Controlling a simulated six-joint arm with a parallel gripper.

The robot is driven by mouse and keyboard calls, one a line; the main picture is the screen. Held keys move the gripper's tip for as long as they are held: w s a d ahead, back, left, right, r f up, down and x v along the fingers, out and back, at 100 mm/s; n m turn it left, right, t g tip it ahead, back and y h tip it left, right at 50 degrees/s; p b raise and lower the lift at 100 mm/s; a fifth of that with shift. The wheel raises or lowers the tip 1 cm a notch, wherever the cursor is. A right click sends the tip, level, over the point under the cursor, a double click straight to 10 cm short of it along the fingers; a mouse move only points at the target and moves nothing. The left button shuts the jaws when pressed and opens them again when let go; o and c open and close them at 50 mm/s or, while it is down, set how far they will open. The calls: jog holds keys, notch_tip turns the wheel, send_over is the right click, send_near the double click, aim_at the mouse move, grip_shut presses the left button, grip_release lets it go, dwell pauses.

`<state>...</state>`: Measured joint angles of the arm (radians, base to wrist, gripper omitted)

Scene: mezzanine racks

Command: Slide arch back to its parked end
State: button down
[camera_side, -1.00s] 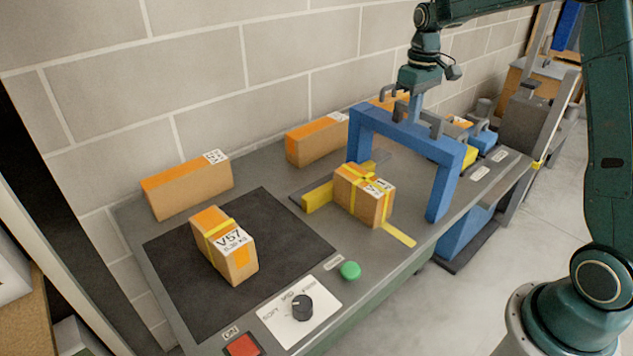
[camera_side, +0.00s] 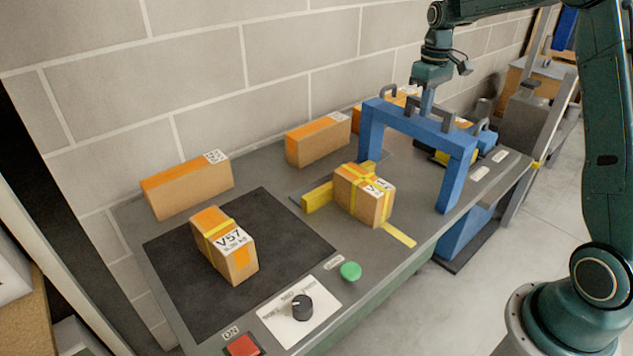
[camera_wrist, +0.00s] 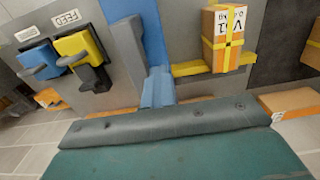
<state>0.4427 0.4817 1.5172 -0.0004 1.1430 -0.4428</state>
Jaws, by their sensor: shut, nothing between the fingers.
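The blue arch (camera_side: 455,172) stands across the grey bench, with grey handles on its top beam. My gripper (camera_side: 427,110) points down at the middle of that beam, between the handles. Its fingers are shut with nothing between them; they appear to be against or just behind the beam, and the exact contact is hidden. In the wrist view, a blue part of the arch (camera_wrist: 152,35) shows beyond the fingers (camera_wrist: 158,90). A yellow-strapped carton (camera_side: 358,194) stands on the bench left of the arch, clear of its near leg.
Blue and yellow blocks (camera_side: 487,138) with handles sit right of the arch, close to it. A carton marked V57 (camera_side: 224,246) lies on the dark mat (camera_side: 290,226). Other cartons (camera_side: 318,140) line the wall. A green button (camera_side: 350,271) and a dial (camera_side: 302,307) are at the front.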

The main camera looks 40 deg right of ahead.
jog(key=d, duration=0.5)
jog(key=shift+d, duration=0.3)
dwell(0.4)
jog(key=shift+a, duration=0.2)
jog(key=shift+a, duration=0.6)
notch_tip(320, 180, up, 10)
dwell(1.3)
